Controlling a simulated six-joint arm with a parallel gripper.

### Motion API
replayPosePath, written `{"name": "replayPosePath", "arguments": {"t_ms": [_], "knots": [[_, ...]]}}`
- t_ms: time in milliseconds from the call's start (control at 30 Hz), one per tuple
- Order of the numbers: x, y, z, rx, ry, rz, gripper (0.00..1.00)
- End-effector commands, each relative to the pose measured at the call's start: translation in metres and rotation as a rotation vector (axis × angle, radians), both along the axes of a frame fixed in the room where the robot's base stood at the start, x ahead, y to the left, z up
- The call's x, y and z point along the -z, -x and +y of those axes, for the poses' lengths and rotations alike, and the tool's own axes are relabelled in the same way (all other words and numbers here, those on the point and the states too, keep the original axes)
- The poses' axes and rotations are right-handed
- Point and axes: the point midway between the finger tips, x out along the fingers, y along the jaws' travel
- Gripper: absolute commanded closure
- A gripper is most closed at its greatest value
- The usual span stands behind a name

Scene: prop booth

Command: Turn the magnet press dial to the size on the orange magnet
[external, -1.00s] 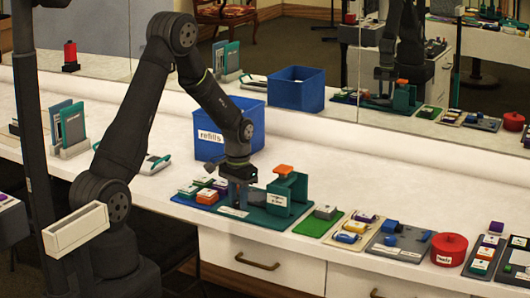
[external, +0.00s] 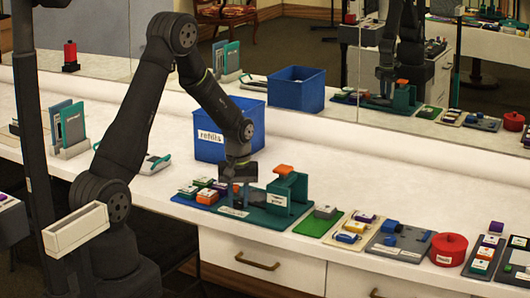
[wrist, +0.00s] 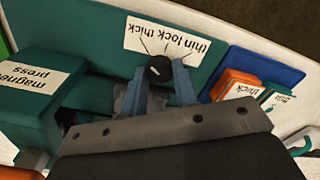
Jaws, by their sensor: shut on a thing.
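The teal magnet press (external: 287,195) has an orange top and stands on a teal base; it also shows in the wrist view (wrist: 30,110). Its dial (wrist: 159,68) is a small black knob with a pale mark, beside a white label (wrist: 165,40) reading thin, lock, thick, upside down in the wrist view. I cannot tell surely which word the mark points to. My gripper (wrist: 160,78) is shut on the dial, with blue-grey fingers at its sides. It also shows above the base in the external view (external: 238,188). The orange magnet (wrist: 236,84) carries the label "thick" and lies on the blue tray.
The blue tray (wrist: 254,60) with several magnets lies right beside the press base. A green mat (external: 318,225) with a grey block is on the press's other side. A blue refills bin (external: 225,125) stands behind. More trays and a red round tin (external: 448,249) lie to the right.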

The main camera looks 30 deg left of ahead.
Motion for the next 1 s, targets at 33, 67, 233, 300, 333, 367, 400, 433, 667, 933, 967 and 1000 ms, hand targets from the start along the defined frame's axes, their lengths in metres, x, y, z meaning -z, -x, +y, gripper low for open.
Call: {"name": "replayPosePath", "arguments": {"t_ms": [33, 67, 233, 300, 333, 367, 400, 433, 667, 933, 967, 1000], "knots": [[-0.0002, -0.0004, 0.0, -0.011, 0.0, -0.001, 0.96], [-0.0002, -0.0004, 0.0, -0.018, 0.0, -0.002, 0.96], [-0.0002, -0.0004, 0.0, -0.041, 0.001, -0.001, 0.96], [-0.0002, -0.0004, 0.0, -0.044, 0.001, -0.001, 0.96], [-0.0002, -0.0004, 0.0, -0.045, 0.001, -0.001, 0.96], [-0.0002, -0.0004, 0.0, -0.046, 0.001, -0.001, 0.96], [-0.0002, -0.0004, 0.0001, -0.046, 0.001, -0.001, 0.96], [-0.0002, -0.0004, 0.0001, -0.046, 0.001, -0.001, 0.96], [-0.0002, -0.0004, 0.0001, -0.045, 0.001, -0.001, 0.65], [-0.0001, -0.0002, 0.0001, -0.044, 0.0, 0.0, 0.51], [-0.0001, -0.0002, 0.0001, -0.044, 0.0, 0.0, 0.51], [-0.0004, -0.0002, 0.0001, -0.044, 0.0, 0.0, 0.51]]}}
